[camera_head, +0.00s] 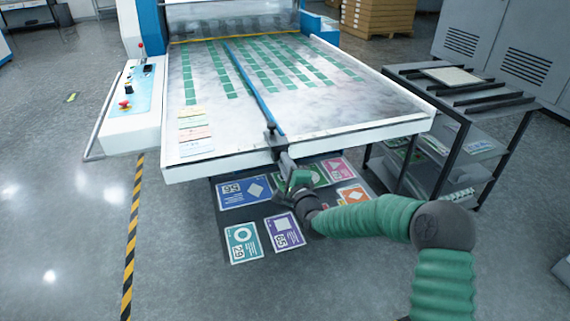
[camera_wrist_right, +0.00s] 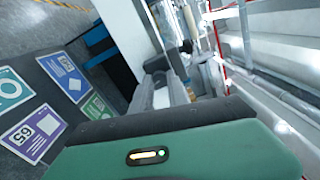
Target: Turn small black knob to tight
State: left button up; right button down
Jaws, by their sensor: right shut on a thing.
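A blue bar (camera_head: 252,88) lies along the machine's table, and a dark clamp (camera_head: 271,133) holds its near end at the table's front edge. My right gripper (camera_head: 285,161) reaches up to this clamp from in front and below. It is shut on the small black knob there; the fingers hide most of the knob, and its turn angle cannot be told. In the right wrist view, my grey fingers (camera_wrist_right: 160,92) are close together near the bar's end, with dark parts of the clamp beyond them. My left gripper is out of view.
The white machine table (camera_head: 385,122) has green rectangles on it. A dark mat (camera_head: 262,212) with colourful cards lies below its front edge. A dark shelf rack (camera_head: 455,100) stands at right. A control panel (camera_head: 130,95) with a red button is at left. Open floor lies front left.

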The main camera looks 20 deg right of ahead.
jog(key=shift+s+f, duration=0.1)
jog(key=shift+f, duration=0.35)
jog(key=c, duration=1.3)
grip_release()
jog(key=shift+d+r, duration=0.1)
jog(key=shift+r, duration=0.1)
jog(key=s+p, duration=0.3)
jog(key=s, duration=1.3)
jog(key=shift+s+d+f, duration=0.2)
jog(key=shift+s+d, duration=0.1)
jog(key=shift+s, duration=0.05)
jog(key=shift+a, duration=0.1)
